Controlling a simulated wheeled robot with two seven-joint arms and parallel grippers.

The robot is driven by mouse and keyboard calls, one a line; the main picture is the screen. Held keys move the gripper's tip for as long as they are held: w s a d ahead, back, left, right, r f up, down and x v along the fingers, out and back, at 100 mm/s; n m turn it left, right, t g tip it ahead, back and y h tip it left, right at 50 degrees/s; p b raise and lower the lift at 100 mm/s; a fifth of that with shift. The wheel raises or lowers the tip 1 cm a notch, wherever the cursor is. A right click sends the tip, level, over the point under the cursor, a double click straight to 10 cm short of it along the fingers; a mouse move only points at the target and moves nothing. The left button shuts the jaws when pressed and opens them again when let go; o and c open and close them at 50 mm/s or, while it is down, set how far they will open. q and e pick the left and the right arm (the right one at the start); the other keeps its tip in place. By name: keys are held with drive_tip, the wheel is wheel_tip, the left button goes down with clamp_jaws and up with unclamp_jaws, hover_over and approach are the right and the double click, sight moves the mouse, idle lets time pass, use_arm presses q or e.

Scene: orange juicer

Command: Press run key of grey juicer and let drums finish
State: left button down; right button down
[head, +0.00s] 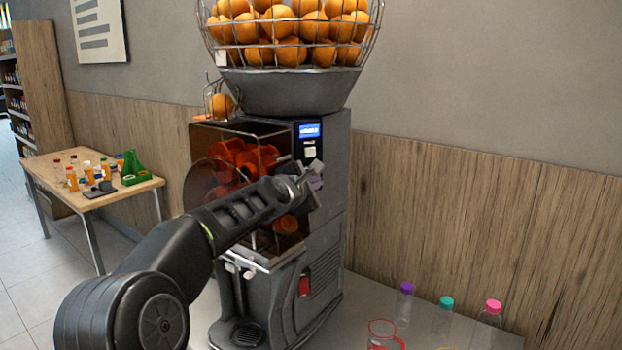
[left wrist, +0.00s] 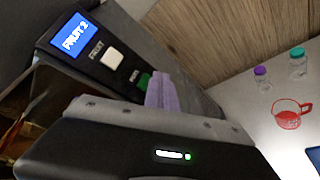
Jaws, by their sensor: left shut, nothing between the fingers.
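The grey juicer (head: 325,240) stands on the counter with a wire basket of oranges (head: 290,50) on top. Its red-orange drums (head: 240,158) show behind a clear cover, partly hidden by my left arm. The control panel has a lit blue screen (left wrist: 75,36), reading "FRUIT 2", a white key (left wrist: 111,58) and a green key (left wrist: 144,79) with a small, blurred label. My left gripper (head: 316,178) is shut and empty at the panel. Its purple fingertips (left wrist: 162,92) are right beside the green key and partly cover it; I cannot tell whether they touch it.
Bottles with purple (head: 406,288), teal (head: 446,302) and pink (head: 493,306) caps stand on the counter at right, near a red-rimmed jug (head: 382,335). A wooden side table (head: 95,200) with small bottles and a green holder stands at left. A wood-panelled wall is behind.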

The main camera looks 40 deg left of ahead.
use_arm(q)
drive_tip(key=shift+w+a, duration=0.1)
drive_tip(key=shift+a, duration=0.05)
idle(0.4)
drive_tip(key=shift+w+a, duration=0.1)
drive_tip(key=shift+a, duration=0.15)
drive_tip(key=shift+w+a, duration=0.2)
drive_tip(key=shift+a, duration=0.2)
idle(0.8)
idle(0.3)
drive_tip(key=shift+s+d, duration=0.4)
drive_tip(key=shift+d, duration=0.4)
